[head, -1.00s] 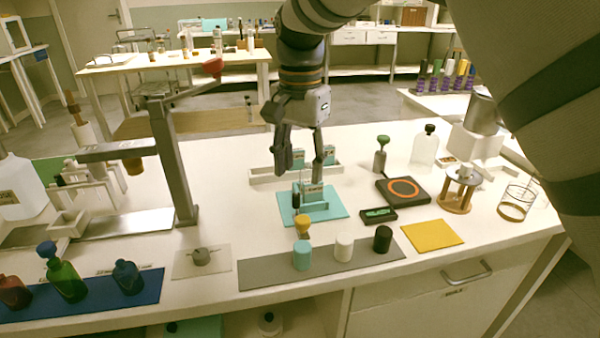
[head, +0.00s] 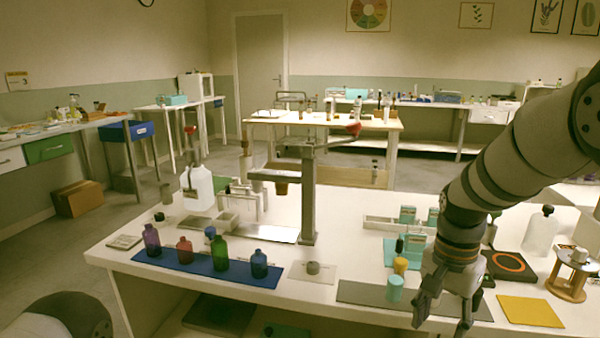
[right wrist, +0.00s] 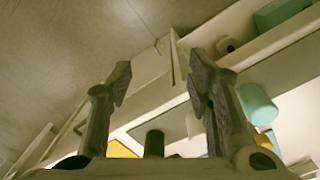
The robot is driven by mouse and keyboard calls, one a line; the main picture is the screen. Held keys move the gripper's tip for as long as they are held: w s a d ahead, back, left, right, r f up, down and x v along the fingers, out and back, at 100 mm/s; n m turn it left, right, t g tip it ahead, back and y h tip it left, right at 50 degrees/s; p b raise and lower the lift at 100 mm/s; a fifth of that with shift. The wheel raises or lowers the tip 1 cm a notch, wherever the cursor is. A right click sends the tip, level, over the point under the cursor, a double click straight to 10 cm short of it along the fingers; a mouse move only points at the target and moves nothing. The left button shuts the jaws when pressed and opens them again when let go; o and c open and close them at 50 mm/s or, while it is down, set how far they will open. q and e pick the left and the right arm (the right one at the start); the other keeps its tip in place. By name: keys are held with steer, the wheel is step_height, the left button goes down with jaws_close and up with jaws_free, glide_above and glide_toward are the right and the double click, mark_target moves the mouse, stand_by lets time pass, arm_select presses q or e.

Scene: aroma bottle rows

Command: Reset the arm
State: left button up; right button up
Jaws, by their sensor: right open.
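My right gripper (head: 441,322) hangs open and empty, fingers down, over the front edge of the white table at the right. It covers part of the grey mat (head: 362,293) and whatever stands behind it. In the right wrist view its two fingers (right wrist: 162,85) are spread with nothing between them, above the table's front and the grey floor. A teal jar (head: 395,288) stands on the grey mat, just left of the gripper and apart from it. My left gripper is not in view.
A blue mat (head: 215,273) holds a row of purple, red, green and blue bottles. A grey metal stand (head: 309,200) rises mid-table. A yellow mat (head: 529,311) and a black pad with an orange ring (head: 508,265) lie at the right. The floor in front is free.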

steer(key=s+f+n+g, duration=0.1)
steer(key=s+f+n, duration=0.3)
steer(key=s+f, duration=1.15)
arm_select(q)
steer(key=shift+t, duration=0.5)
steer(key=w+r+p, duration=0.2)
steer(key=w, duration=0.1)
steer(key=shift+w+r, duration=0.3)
arm_select(e)
steer(key=s+a+f+n, duration=0.1)
steer(key=s+f+n, duration=0.1)
steer(key=s, duration=1)
steer(key=s+f+n+g, duration=0.1)
steer(key=s+f+n, duration=0.1)
steer(key=s, duration=1.1)
steer(key=shift+a+n, duration=0.35)
steer(key=shift+n, duration=0.45)
